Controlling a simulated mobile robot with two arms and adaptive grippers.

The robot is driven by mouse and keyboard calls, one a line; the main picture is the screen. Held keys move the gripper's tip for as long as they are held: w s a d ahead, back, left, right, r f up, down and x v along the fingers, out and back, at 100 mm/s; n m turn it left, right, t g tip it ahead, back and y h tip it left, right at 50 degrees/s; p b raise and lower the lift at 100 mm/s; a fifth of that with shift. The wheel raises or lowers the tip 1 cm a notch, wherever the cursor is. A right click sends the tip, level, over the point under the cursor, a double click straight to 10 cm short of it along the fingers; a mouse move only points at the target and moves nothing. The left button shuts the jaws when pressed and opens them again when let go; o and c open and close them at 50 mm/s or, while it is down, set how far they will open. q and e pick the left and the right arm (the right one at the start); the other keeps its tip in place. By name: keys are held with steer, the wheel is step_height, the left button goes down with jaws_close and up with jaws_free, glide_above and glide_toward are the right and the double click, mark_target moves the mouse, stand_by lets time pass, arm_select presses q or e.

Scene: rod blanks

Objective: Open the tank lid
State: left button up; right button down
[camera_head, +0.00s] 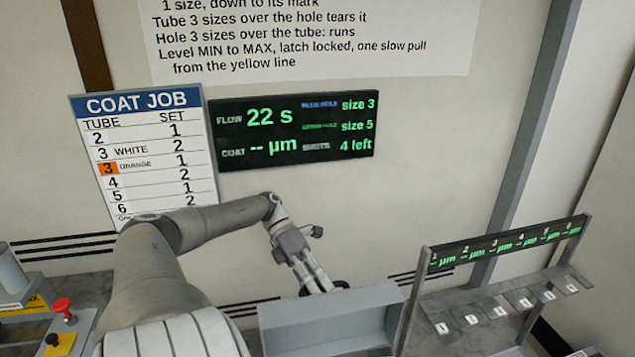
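My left gripper (318,284) reaches down near the wall, at the back edge of a grey box-like housing (372,300). Its fingertips are close to a small dark rounded part (340,285) behind the housing's rim. I cannot tell whether they touch it or whether the fingers are shut on anything. No part is clearly recognisable as the tank lid; the tank may be hidden behind or below the housing. My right gripper is not in view.
A rack with numbered slots (470,319) and a green-lettered display bar (500,246) stands at the right. A red button (62,305) is at the far left. A dark display (290,130) and the coat job chart (146,160) are on the wall.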

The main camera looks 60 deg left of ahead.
arm_select(q)
steer(key=shift+r, duration=0.25)
steer(key=shift+a+r, duration=0.1)
steer(key=shift+r, duration=4.8)
